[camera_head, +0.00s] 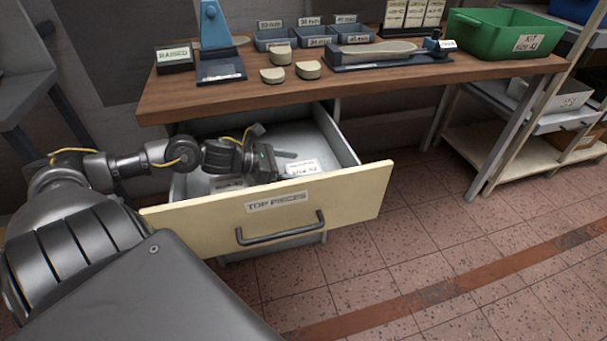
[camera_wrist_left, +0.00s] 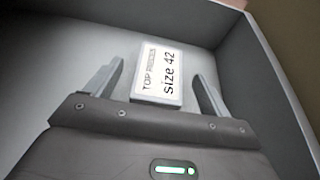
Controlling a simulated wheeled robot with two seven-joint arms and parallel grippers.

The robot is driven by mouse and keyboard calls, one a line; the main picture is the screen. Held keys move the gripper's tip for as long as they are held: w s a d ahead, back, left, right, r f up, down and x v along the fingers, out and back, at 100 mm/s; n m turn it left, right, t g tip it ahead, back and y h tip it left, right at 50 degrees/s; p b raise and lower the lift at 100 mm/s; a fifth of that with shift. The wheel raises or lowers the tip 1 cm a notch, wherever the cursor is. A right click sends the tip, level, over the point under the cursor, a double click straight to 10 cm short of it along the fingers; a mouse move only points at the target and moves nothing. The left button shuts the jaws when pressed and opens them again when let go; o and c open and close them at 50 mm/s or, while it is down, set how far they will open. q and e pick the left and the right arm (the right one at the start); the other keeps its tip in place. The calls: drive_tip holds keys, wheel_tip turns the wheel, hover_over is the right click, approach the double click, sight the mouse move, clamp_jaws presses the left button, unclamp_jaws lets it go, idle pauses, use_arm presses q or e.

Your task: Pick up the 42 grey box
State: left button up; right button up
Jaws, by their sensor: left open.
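The size 42 box (camera_wrist_left: 157,75) lies in the open drawer. In the left wrist view its white label reads "TOP PIECES size 42", with a grey side edge below it. My left gripper (camera_wrist_left: 160,85) is open, with one finger on each side of the box and a gap to each. In the head view the gripper (camera_head: 290,161) reaches down into the drawer, and a white-labelled box (camera_head: 301,169) shows beside its fingers. Another labelled box (camera_head: 228,183) lies farther left, partly hidden by my left arm. My right gripper is not in view.
The drawer (camera_head: 358,193), marked "TOP PIECES", is pulled out below the wooden bench (camera_head: 400,72); its walls surround my gripper. On the bench stand small blue bins (camera_head: 316,41), pale blocks (camera_head: 272,75) and a green crate (camera_head: 490,38). The floor at right is clear.

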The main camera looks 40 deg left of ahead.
sight(305, 168)
use_arm(q)
drive_tip(key=shift+x, duration=2.15)
drive_tip(key=shift+f, duration=0.1)
drive_tip(key=c, duration=1.1)
drive_tip(key=shift+c, duration=0.2)
